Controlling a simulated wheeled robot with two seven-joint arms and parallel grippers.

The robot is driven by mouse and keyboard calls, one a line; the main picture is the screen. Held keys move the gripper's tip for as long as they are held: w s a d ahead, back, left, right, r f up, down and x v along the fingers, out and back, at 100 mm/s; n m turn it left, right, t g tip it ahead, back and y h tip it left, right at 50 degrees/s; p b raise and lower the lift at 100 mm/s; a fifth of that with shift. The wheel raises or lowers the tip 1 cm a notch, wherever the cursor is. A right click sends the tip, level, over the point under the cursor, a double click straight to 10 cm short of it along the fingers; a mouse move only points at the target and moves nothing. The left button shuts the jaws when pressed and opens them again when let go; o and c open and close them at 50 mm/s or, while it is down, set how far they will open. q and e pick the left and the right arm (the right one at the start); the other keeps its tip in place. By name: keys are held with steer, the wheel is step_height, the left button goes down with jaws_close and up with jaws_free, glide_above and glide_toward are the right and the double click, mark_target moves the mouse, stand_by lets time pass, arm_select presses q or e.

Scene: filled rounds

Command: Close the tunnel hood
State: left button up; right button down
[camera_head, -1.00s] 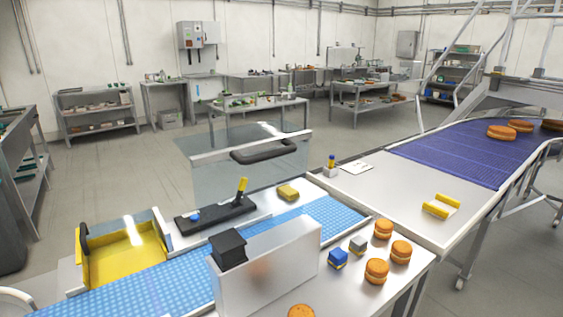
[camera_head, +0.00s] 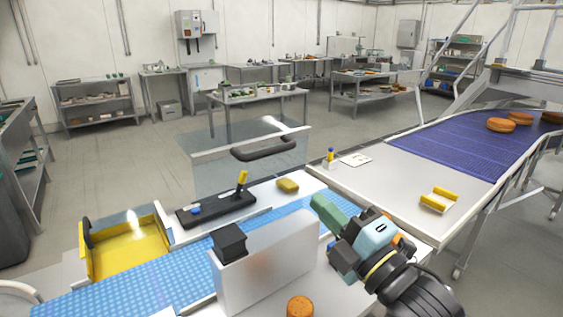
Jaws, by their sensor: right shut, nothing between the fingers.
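The tunnel hood (camera_head: 222,177) is a clear panel with a pale top edge. It stands raised behind the blue belt (camera_head: 130,285). A dark bar handle (camera_head: 263,149) is fixed near its top. My right gripper (camera_head: 324,208) has come in from the lower right. It is shut and empty, above the right end of the belt, in front and to the right of the hood. It appears apart from the hood and handle. My left gripper is not in view.
A grey-white housing (camera_head: 270,265) with a black block (camera_head: 230,241) stands at the near side of the belt. A black lever panel (camera_head: 215,212) and a yellow sponge-like block (camera_head: 288,186) lie behind the belt. A filled round (camera_head: 300,306) sits at the front.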

steer(key=p+x, duration=0.2)
steer(key=x, duration=1)
steer(key=shift+w+a, duration=0.2)
